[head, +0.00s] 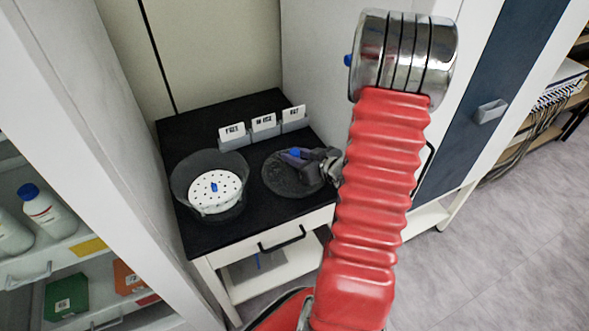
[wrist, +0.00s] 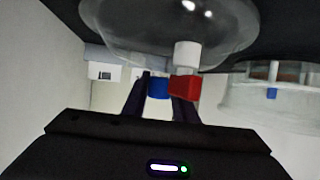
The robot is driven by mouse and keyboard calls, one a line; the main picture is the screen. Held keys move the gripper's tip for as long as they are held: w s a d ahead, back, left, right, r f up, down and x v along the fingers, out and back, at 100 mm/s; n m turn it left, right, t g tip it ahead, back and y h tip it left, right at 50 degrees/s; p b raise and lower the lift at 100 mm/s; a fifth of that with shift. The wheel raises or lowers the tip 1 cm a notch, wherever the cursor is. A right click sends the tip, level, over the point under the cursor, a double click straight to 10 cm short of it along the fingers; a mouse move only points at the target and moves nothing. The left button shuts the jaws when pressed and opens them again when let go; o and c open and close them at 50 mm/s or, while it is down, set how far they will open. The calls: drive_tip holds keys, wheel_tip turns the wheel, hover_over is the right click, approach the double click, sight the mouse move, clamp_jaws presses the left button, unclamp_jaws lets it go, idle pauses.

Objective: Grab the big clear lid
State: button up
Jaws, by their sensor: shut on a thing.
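The big clear lid (head: 283,183) is a round transparent disc over the black tabletop, right of a clear round vessel. In the wrist view the lid (wrist: 125,22) is a see-through dome at the top, with a white stem (wrist: 187,55) and a red and blue fitting (wrist: 184,88). My gripper (head: 303,158) is at the lid's middle. In the wrist view its dark fingers (wrist: 160,95) are shut around the fitting. I cannot tell whether the lid touches the table.
The clear vessel (head: 180,180) holds a white perforated disc (head: 207,199) with a blue knob. Several white label cards (head: 264,122) stand along the back of the black table (head: 210,238). A shelf with bottles (head: 45,210) is at the left. A tall cabinet stands behind my arm.

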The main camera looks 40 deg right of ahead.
clamp_jaws()
idle(0.7)
drive_tip(key=shift+r, duration=0.1)
drive_tip(key=shift+r, duration=4.95)
